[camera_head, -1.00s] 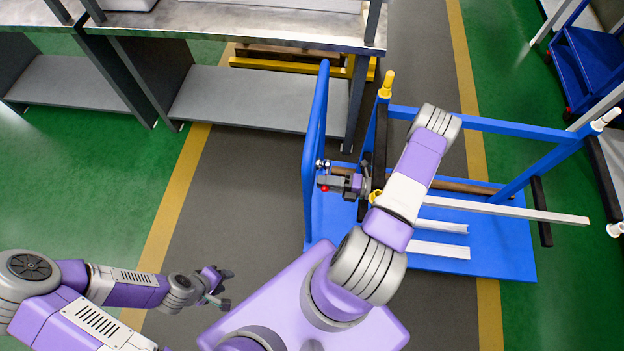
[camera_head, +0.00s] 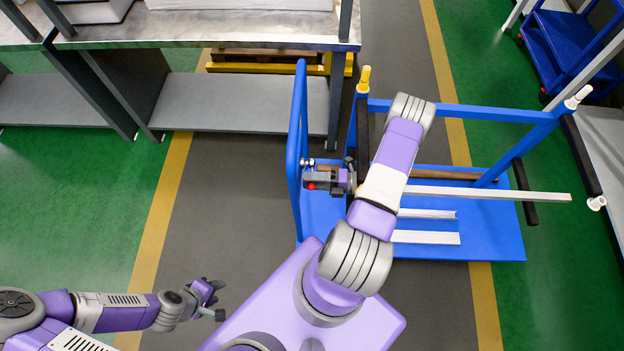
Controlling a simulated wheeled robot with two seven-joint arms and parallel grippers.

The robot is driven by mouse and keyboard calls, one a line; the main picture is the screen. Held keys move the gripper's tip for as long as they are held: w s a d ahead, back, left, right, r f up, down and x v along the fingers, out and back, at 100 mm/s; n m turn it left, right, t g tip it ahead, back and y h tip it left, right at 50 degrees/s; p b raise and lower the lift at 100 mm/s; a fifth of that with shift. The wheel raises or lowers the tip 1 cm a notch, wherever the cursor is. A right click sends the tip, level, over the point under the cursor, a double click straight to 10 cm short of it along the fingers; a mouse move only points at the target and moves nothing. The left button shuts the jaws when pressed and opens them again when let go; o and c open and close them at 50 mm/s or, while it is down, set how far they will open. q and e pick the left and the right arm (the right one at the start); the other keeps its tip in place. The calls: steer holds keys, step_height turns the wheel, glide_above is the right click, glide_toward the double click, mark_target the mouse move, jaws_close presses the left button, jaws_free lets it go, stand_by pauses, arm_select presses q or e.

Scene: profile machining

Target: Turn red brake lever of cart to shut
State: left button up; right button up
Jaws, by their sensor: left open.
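The blue cart (camera_head: 470,228) stands in front of me on the right, with an upright blue handle frame (camera_head: 297,130) at its left end. A small red spot, which looks like the brake lever (camera_head: 311,187), shows near that frame; most of it is hidden. My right gripper (camera_head: 312,180) is at the red spot, beside the handle frame. Its fingers overlap the red part, and I cannot tell whether they touch or grip it. My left gripper (camera_head: 216,300) is open and empty, low at the left, well away from the cart.
White metal profiles (camera_head: 425,237) lie on the cart, and a longer one (camera_head: 490,194) sticks out to the right. A metal workbench (camera_head: 215,30) stands behind at the left. Another blue cart (camera_head: 560,50) is at the far right. The grey floor (camera_head: 225,215) left of the cart is clear.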

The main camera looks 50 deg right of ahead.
steer(key=v, duration=0.7)
steer(key=shift+s+d, duration=0.2)
stand_by(0.4)
